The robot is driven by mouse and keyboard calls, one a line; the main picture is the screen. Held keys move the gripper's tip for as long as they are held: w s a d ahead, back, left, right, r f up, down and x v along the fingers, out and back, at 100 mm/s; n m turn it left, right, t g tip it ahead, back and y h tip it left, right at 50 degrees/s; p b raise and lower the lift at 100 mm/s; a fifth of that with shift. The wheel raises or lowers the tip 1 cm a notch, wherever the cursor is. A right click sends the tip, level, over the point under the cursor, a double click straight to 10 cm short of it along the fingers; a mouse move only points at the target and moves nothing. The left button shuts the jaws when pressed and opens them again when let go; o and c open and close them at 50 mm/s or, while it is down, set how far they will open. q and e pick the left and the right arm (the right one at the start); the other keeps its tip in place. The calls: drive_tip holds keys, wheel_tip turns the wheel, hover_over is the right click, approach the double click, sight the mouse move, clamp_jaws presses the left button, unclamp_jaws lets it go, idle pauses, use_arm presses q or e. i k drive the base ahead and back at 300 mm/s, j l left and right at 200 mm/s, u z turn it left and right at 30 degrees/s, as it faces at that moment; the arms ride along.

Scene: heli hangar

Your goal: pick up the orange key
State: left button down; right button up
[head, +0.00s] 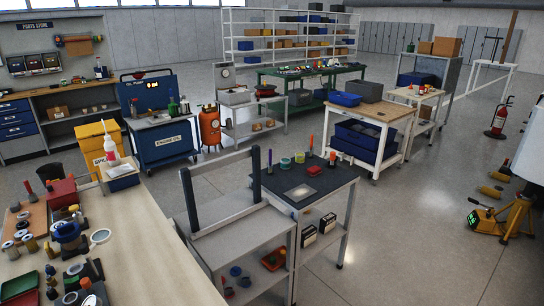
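I cannot make out an orange key in the head view. Small items that could include it are too small to tell apart at this distance. Neither of my grippers shows in this view.
A grey cart (240,236) with two dark uprights stands between the workbench and the dark-topped table. A wooden-topped cart (396,112) with blue bins stands behind. The floor (415,215) at centre right is clear.

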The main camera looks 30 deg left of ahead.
sight(332, 158)
drive_tip(key=i+l+u, duration=0.2)
drive_tip(key=i+u, duration=0.25)
drive_tip(key=i+l+u, duration=0.25)
drive_tip(key=u, duration=0.15)
